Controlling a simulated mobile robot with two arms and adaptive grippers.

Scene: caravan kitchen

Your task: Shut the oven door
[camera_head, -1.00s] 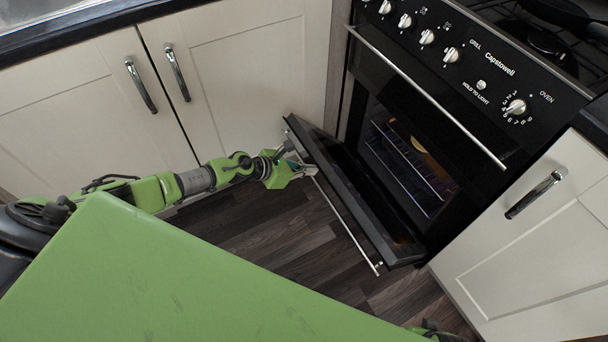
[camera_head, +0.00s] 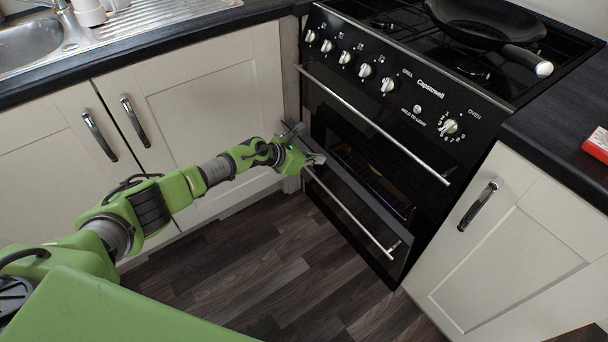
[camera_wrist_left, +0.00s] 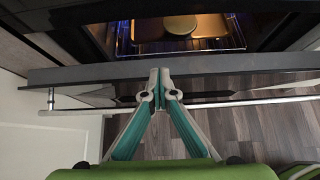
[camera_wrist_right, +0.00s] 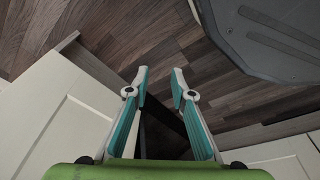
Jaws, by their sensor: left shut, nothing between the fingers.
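The black oven door (camera_head: 381,226) is partly open, hinged at its bottom, with a gap at its top edge. Its silver handle bar (camera_head: 350,212) runs along the outer face. My left gripper (camera_head: 318,159) is at the door's upper left end. In the left wrist view my left gripper (camera_wrist_left: 159,76) is shut and empty, its tips at the door's top edge (camera_wrist_left: 235,65); whether they touch it I cannot tell. My right gripper (camera_wrist_right: 158,72) is open and empty above the floor.
White cupboards (camera_head: 215,95) stand left of the cooker, and another cupboard (camera_head: 510,250) stands right of it. A black pan (camera_head: 485,22) sits on the hob. A red and white object (camera_head: 597,145) lies on the right worktop. The wood floor (camera_head: 270,265) before the oven is clear.

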